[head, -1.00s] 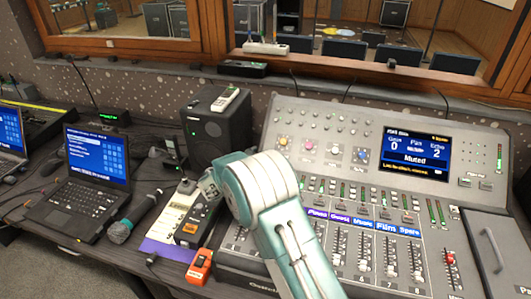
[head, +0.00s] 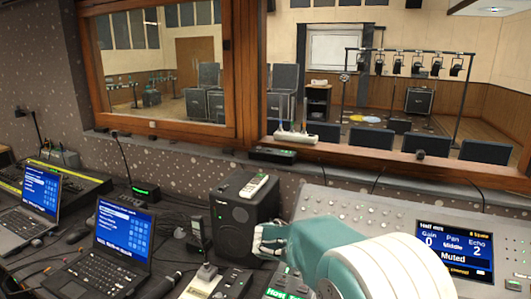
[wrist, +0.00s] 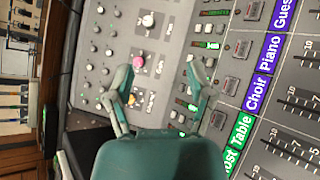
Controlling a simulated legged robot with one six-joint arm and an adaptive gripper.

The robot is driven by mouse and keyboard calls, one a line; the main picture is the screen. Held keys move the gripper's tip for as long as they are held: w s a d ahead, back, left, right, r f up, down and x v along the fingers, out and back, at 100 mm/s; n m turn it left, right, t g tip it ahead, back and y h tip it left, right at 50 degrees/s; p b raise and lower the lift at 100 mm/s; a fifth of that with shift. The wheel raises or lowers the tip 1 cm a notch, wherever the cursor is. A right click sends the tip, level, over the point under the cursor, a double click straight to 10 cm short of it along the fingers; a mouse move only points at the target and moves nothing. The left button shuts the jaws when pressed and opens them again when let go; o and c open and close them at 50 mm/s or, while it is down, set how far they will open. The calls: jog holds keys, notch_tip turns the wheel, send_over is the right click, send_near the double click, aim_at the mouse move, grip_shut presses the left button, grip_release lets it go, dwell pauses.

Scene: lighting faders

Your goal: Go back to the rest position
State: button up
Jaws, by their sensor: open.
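My gripper (head: 268,240) is raised in front of the mixing console (head: 330,195), at its left side in the head view. My teal and white arm comes in from the bottom right and hides much of the console. In the wrist view my gripper (wrist: 158,75) has its two fingers well apart, with nothing between them. Under it lie the console's knobs, a pink one (wrist: 138,62) among them, and the channel labels Host, Table, Choir and Piano. The fingers look clear of the panel, though the exact gap cannot be told. The console screen (head: 452,255) reads Muted.
A black speaker (head: 236,222) with a light remote (head: 254,186) on top stands left of my gripper. Two laptops, one nearer (head: 112,255), are at the left. A wood-framed window runs behind the desk.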

jog(key=s+d+r+m+g+y, duration=0.1)
jog(key=s+r+m+y, duration=0.1)
jog(key=s, duration=0.4)
jog(key=s+d+r+m+g+y, duration=0.1)
jog(key=s+m, duration=0.2)
jog(key=s, duration=0.2)
jog(key=s+d+r+m+y, duration=0.2)
jog(key=s, duration=0.4)
jog(key=s+a+m+t+y, duration=0.1)
jog(key=s+a+m+y, duration=0.1)
jog(key=s, duration=0.5)
jog(key=s+a+m+t+y, duration=0.1)
jog(key=s+a+m+y, duration=0.2)
jog(key=s, duration=0.4)
jog(key=shift+s+m+y, duration=0.25)
jog(key=shift+m+y, duration=0.45)
jog(key=shift+m, duration=0.2)
jog(key=shift+o, duration=0.2)
jog(key=shift+w+f, duration=0.1)
jog(key=shift+f, duration=0.05)
dwell(0.6)
